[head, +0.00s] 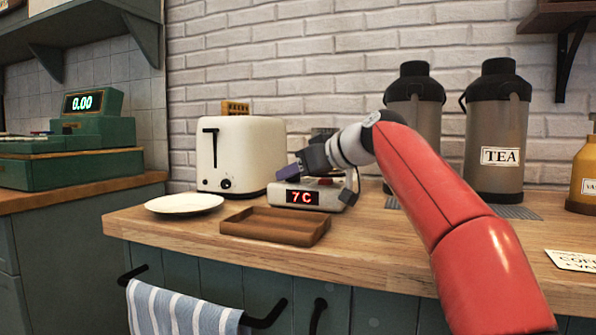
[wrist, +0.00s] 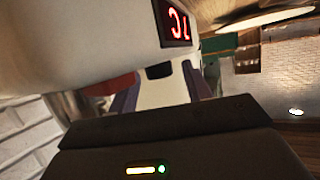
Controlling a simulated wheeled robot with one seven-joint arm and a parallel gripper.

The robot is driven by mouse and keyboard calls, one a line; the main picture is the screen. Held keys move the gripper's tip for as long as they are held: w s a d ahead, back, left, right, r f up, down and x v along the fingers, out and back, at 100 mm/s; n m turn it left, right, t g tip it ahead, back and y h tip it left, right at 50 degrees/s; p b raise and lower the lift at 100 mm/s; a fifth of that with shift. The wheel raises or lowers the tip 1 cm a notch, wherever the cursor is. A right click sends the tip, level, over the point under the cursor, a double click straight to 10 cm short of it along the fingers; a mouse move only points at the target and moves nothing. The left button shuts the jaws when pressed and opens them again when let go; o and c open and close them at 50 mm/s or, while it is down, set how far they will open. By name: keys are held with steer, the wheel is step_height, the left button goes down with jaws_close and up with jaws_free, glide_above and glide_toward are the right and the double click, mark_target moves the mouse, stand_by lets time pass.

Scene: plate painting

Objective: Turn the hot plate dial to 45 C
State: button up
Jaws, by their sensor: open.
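The hot plate (head: 282,197) is a small white box on the wooden counter, and its red display (head: 302,197) reads 7 C. The display also shows, turned over, at the top of the wrist view (wrist: 177,20). My gripper (head: 290,172) is just above and behind the display, with a purple-grey finger visible. In the wrist view, my gripper (wrist: 160,88) has its two fingers apart over the white casing. A small dark part (wrist: 160,72), perhaps the dial, shows between them. A red part (wrist: 112,84) lies by the left finger. I cannot tell whether the fingers touch anything.
A white toaster (head: 250,150) stands behind left. A white plate (head: 184,203) and an empty brown wooden tray (head: 270,228) lie in front on the counter. Two flasks (head: 498,115), one labelled TEA, stand at right behind my arm.

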steer(key=shift+c, duration=0.2)
steer(key=c, duration=0.9)
steer(key=shift+s+a+m+t+h, duration=0.1)
steer(key=shift+m+t+h, duration=0.2)
steer(key=shift+t, duration=0.1)
steer(key=shift+s+a+r+m+t+h, duration=0.1)
steer(key=shift+a+m+t+h, duration=0.1)
steer(key=shift+m+t+h, duration=0.6)
steer(key=m+h+p, duration=0.1)
steer(key=m+t+h+p, duration=0.1)
steer(key=m+h+p, duration=0.1)
steer(key=shift+s+a+r+m+t+h, duration=0.1)
steer(key=shift+a+m+t+h, duration=0.2)
steer(key=m+h, duration=0.1)
steer(key=m+h+p, duration=0.1)
steer(key=h, duration=0.1)
steer(key=shift+a+f, duration=0.15)
steer(key=shift+f, duration=0.05)
steer(key=shift+m+h, duration=1.8)
steer(key=shift+f, duration=0.1)
